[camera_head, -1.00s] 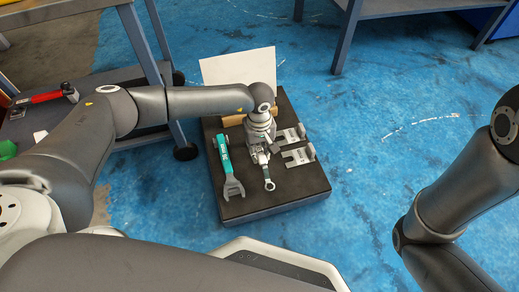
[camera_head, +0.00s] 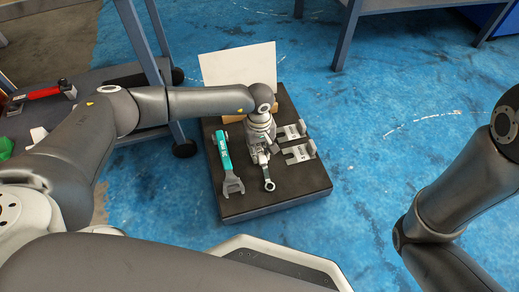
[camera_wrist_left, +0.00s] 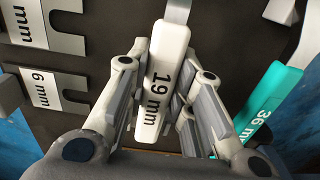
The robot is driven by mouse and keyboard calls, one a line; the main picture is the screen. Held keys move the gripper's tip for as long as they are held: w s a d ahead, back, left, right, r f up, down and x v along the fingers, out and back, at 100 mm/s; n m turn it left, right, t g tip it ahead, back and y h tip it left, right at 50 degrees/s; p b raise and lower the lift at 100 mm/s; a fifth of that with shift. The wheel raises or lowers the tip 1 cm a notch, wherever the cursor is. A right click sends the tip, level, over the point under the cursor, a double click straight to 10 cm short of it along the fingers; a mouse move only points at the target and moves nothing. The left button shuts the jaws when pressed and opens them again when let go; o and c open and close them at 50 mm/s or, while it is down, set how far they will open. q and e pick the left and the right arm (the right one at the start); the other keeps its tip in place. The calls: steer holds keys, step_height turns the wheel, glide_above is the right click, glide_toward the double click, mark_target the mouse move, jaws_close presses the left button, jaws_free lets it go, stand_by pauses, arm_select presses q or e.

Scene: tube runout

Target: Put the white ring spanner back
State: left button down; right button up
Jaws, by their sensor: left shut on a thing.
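The white ring spanner (camera_wrist_left: 160,85), marked 19 mm, lies between the fingers of my left gripper (camera_wrist_left: 168,82) in the left wrist view. In the head view my left gripper (camera_head: 262,152) is over the dark board (camera_head: 243,206), shut on the spanner. The spanner's ring end (camera_head: 269,185) sticks out toward the front of the board. The gripper hides much of its handle in the head view. I cannot tell whether the spanner touches the board. My right gripper is out of view.
A teal spanner (camera_head: 226,163), marked 36 mm in the left wrist view (camera_wrist_left: 265,105), lies left of my gripper. Two grey plates (camera_head: 299,153) lie on its right. A white panel (camera_head: 238,66) stands at the board's back. A red-handled tool (camera_head: 43,93) lies on a shelf at the left.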

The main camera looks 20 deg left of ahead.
arm_select(q)
steer(key=c, duration=1.2)
jaws_free()
steer(key=shift+o, duration=0.2)
steer(key=o, duration=0.5)
steer(key=shift+c, duration=0.2)
